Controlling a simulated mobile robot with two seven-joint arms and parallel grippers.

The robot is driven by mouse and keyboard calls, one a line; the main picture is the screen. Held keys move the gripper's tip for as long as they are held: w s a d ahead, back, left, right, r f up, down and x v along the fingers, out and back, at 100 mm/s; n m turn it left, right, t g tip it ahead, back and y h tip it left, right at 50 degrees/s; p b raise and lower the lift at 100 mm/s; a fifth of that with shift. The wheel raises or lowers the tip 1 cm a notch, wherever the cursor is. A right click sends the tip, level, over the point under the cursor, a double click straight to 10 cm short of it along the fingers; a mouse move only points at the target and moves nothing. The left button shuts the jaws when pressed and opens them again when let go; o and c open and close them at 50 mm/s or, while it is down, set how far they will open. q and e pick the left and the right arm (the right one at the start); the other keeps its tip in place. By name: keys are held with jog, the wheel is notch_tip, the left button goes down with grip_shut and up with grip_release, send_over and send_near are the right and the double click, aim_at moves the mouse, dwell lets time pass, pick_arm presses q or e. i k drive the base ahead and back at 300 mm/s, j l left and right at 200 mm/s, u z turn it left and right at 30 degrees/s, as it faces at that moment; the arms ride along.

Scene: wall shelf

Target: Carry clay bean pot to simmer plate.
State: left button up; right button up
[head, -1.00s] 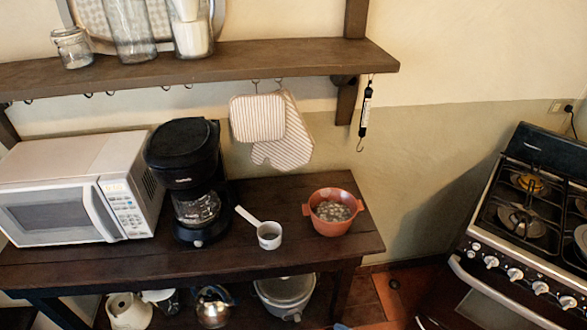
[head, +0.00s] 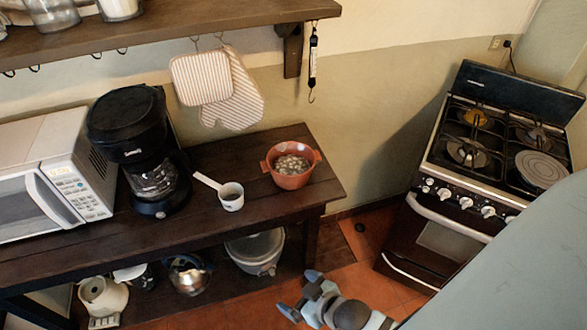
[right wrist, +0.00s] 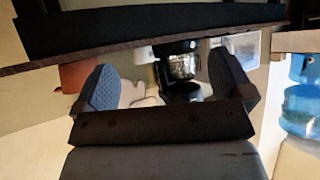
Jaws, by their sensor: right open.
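The clay bean pot (head: 293,180), reddish with two side handles and beans inside, stands upright near the right end of the dark wooden table. The simmer plate (head: 542,168), a round grey disc, lies on the right side of the stove top. My right gripper (head: 300,293) is at the bottom of the head view, in front of and below the table's right end, apart from the pot. Its two fingers are spread and empty in the right wrist view (right wrist: 165,86). An orange-brown patch at left there is unclear. My left gripper is not in view.
A white dipper (head: 231,197) stands just left of the pot, then a coffee maker (head: 150,180) and a microwave (head: 85,180). A wall shelf (head: 180,30) with hanging mitts is above. The stove (head: 465,190) stands right, across a floor gap.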

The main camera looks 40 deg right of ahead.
aim_at(544, 169)
jog(key=k+l, duration=0.1)
jog(key=l, duration=1.15)
jog(key=k+u, duration=0.05)
